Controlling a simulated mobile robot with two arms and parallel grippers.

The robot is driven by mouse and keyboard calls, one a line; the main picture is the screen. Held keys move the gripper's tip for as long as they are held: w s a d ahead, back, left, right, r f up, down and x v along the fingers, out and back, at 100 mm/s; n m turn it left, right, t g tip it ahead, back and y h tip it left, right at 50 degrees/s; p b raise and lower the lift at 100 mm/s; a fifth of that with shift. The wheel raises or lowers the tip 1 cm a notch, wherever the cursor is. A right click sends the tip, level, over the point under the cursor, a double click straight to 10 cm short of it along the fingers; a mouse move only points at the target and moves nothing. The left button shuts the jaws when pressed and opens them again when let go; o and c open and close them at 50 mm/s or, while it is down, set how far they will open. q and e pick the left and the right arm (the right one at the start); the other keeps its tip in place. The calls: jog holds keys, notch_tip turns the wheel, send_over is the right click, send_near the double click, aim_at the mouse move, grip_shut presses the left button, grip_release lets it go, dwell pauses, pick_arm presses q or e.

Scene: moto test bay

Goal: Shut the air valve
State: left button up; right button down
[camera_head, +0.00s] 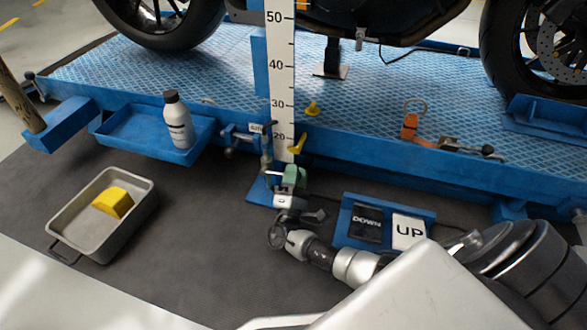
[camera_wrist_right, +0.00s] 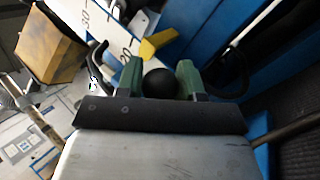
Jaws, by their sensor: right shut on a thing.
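My right gripper (camera_head: 288,172) is at the front edge of the blue lift, by the foot of the white ruler. In the right wrist view its green fingertips (camera_wrist_right: 160,80) are closed on a round black knob (camera_wrist_right: 160,83). The knob's stem and what it belongs to are hidden. A yellow lever (camera_head: 297,143) sits just above the gripper, beside the ruler; a yellow piece (camera_wrist_right: 158,45) shows near the fingertips in the wrist view. A small label (camera_head: 256,128) on the lift edge is too small to read surely. My left gripper is not in view.
The white ruler (camera_head: 281,70) stands upright behind my gripper. A blue pedal box with DOWN (camera_head: 366,222) and UP (camera_head: 409,231) pads is right of it. A bottle (camera_head: 178,122) stands on a blue shelf. A grey tray (camera_head: 78,228) with a yellow block (camera_head: 112,203) is at left.

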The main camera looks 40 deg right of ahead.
jog(key=shift+a+f+m+g+h, duration=0.2)
jog(key=shift+f+m+g+h, duration=0.2)
jog(key=shift+m, duration=0.4)
jog(key=shift+a+f+m+g+h, duration=0.2)
jog(key=shift+f+m+g+h, duration=0.15)
jog(key=shift+m, duration=0.45)
jog(key=shift+f+m+h, duration=0.15)
jog(key=shift+m+h, duration=0.1)
jog(key=shift+m, duration=0.15)
jog(key=c, duration=0.8)
grip_release()
jog(key=shift+o, duration=0.4)
jog(key=shift+d, duration=0.1)
jog(key=shift+s, duration=0.1)
